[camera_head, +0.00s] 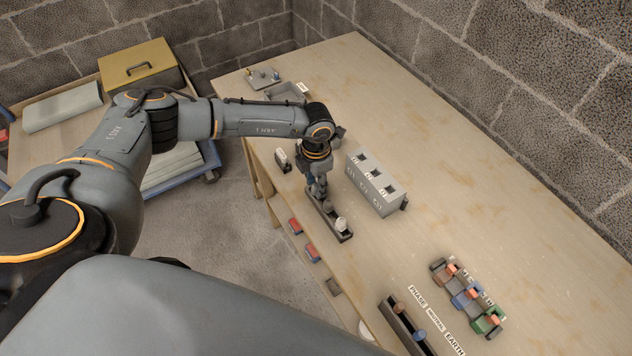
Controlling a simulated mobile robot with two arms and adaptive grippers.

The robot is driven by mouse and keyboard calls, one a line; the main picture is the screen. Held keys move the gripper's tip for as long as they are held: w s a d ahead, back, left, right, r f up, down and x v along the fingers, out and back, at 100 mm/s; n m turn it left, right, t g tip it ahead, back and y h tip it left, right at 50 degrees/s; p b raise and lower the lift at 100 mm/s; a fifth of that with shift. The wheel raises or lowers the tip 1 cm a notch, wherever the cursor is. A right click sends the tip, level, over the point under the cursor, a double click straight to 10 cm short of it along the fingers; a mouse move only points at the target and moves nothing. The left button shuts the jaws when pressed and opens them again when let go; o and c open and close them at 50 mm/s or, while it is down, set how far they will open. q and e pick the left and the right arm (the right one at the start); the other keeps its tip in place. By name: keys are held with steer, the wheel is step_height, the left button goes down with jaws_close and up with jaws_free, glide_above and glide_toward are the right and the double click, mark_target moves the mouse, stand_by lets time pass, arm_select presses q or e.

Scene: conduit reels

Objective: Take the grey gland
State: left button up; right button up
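A narrow dark tray (344,238) lies near the table's left edge, below my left gripper. A pale, whitish-grey gland-like piece (341,224) stands in its near end. A second greyish piece (327,206) shows close under the gripper; I cannot tell which of them is the grey gland. My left gripper (318,190) points down over the far end of the tray. Its fingers are small and dark here, and I cannot tell whether they are open, shut or touching a piece. The gripper hides part of the tray. My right gripper is not in view.
A grey box (375,185) with three openings stands just right of the tray. A small dark holder (283,161) is left of the gripper. Brown, blue and green terminals (466,299) and another dark tray (404,323) are at the near end. The table's right side is clear.

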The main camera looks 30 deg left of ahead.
arm_select(q)
jaws_close()
steer(key=shift+r+p, duration=0.7)
steer(key=shift+r, duration=0.35)
steer(key=shift+r+p, duration=0.75)
steer(key=shift+r, duration=0.25)
